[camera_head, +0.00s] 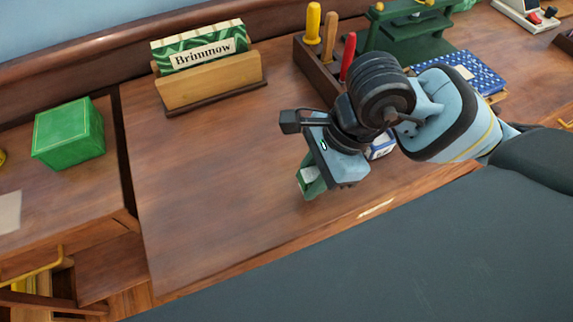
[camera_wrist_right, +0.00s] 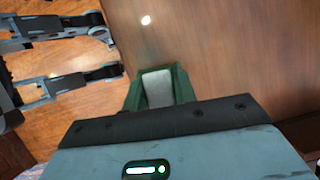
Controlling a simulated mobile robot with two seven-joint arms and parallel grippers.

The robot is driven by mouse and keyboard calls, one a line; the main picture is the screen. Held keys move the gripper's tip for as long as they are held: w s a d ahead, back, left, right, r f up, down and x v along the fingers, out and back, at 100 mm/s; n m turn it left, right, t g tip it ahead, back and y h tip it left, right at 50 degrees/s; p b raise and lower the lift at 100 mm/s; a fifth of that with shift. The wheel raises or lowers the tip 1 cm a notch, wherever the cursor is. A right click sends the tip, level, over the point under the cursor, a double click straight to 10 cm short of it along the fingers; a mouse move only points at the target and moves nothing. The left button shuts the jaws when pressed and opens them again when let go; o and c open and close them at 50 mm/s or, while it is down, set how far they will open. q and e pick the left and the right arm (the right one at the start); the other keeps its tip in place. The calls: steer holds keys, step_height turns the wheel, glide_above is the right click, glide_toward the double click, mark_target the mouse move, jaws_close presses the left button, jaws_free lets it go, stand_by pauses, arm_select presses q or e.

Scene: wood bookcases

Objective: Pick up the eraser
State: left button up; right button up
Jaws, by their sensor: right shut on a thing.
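My right gripper (camera_head: 311,182) is low over the front part of the brown desk (camera_head: 215,195). It is shut on a small pale block, the eraser (camera_head: 309,175), with dark green showing around it. In the right wrist view the eraser (camera_wrist_right: 158,88) is a light grey face between dark green sides, just beyond the gripper's black front plate. I cannot tell which green parts are eraser and which are fingers. The gripper hides part of the eraser. My left gripper is not in the head view.
A wooden card holder (camera_head: 210,84) stands at the back, with a tool rack (camera_head: 316,69) right of it. A blue notebook (camera_head: 462,75) lies behind my right arm. A green box (camera_head: 68,133) stands left of a gap. The desk's left middle is clear.

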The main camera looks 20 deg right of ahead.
steer(key=s+d, duration=0.2)
steer(key=s, duration=0.1)
steer(key=shift+s+d+b, duration=0.2)
steer(key=shift+d+b, duration=0.05)
steer(key=shift+b, duration=0.05)
steer(key=s+d+p, duration=0.1)
steer(key=p, duration=0.1)
steer(key=s+r+p, duration=0.1)
steer(key=p, duration=0.1)
steer(key=shift+s+d+r+p, duration=0.15)
steer(key=shift+s+d+p, duration=0.05)
steer(key=shift+d+p, duration=0.15)
arm_select(q)
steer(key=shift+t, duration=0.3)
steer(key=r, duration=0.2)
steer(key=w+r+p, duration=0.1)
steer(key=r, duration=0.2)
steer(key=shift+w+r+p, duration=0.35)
steer(key=shift+p, duration=0.05)
arm_select(e)
steer(key=s+d, duration=0.1)
steer(key=s, duration=0.1)
steer(key=shift+s+d+f, duration=0.2)
steer(key=shift+s+d, duration=0.1)
steer(key=shift+d, duration=0.05)
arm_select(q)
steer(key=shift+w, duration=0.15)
